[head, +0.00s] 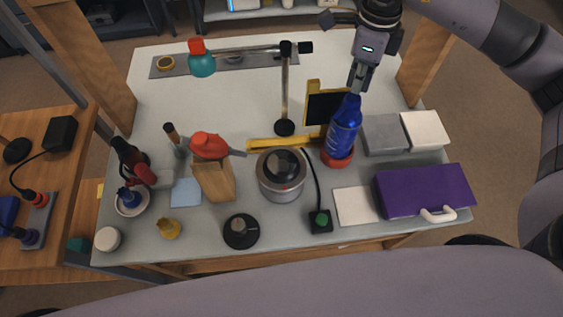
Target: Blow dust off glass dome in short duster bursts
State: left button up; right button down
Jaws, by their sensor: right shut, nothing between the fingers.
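A dark glass dome (284,163) sits in a round silver housing (281,188) near the middle of the table. A blue can (344,130), which looks like the duster, stands slightly tilted in a red round base (336,157) to the right of the dome. My right gripper (357,90) points down from the upper right with its fingers shut and empty, at the top of the can. I cannot tell whether the fingertips touch it. Dust on the dome is too small to make out. My left gripper is not in view.
A black lamp stand (285,95) with a teal lamp head rises behind the dome. A red bulb-shaped tool (209,145) rests on a wooden block (214,180) left of it. A purple case (425,190) and grey box (384,134) stand right. The back left tabletop is mostly free.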

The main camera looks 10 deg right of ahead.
aim_at(353, 97)
jog(key=shift+f+b, duration=1.3)
jog(key=shift+f, duration=0.2)
jog(key=shift+r, duration=0.15)
jog(key=shift+r+p, duration=0.8)
jog(key=shift+r, duration=0.7)
dwell(2.1)
jog(key=shift+r+p, duration=1.4)
jog(key=shift+r, duration=1.15)
